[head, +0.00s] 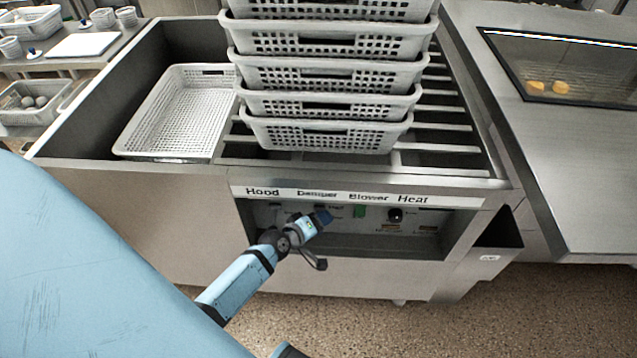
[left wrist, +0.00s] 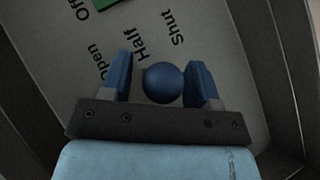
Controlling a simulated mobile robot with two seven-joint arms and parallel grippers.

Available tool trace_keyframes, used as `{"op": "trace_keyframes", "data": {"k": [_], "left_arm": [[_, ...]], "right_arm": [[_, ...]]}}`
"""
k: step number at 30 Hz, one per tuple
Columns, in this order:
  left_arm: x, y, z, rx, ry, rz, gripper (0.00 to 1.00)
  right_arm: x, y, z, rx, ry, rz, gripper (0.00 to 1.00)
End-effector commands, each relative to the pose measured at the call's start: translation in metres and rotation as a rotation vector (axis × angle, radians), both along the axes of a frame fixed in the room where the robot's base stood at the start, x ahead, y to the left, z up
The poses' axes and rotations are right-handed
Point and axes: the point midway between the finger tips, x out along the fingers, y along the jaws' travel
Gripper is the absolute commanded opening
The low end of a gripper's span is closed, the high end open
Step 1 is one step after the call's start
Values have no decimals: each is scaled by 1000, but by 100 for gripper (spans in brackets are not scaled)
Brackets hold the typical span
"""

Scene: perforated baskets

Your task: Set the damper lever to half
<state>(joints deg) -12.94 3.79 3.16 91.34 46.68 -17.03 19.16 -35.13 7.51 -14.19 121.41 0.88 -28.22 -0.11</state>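The damper lever's round blue knob (left wrist: 163,83) shows in the left wrist view, between the two blue fingers of my left gripper (left wrist: 160,82). The right finger is against or very near the knob; a small gap shows beside the left finger. The labels Open, Half and Shut (left wrist: 172,28) are on the panel behind; the knob appears below Half and Shut. The lever's stem is hidden, so I cannot tell its exact setting. In the head view my left gripper (head: 322,217) is at the recessed panel below the Damper label (head: 317,195) and covers the lever. My right gripper is not in view.
The control panel is recessed under a metal ledge, with a green switch (head: 360,211) and a black knob (head: 395,215) to the right. A stack of grey baskets (head: 325,75) stands above on the rails. A single basket (head: 140,138) lies at left. The floor in front is clear.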

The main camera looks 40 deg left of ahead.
Motion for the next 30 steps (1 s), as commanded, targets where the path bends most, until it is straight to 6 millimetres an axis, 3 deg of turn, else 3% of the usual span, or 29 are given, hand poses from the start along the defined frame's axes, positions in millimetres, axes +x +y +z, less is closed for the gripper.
{"op": "trace_keyframes", "data": {"k": [11,14,24,30], "left_arm": [[-5,1,3,1,0,0,56],[-18,3,8,1,1,-1,56],[-87,14,39,1,2,0,56],[-115,19,51,1,1,-1,56]], "right_arm": [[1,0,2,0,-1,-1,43],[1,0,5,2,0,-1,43],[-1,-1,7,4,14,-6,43],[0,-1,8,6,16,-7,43]]}}
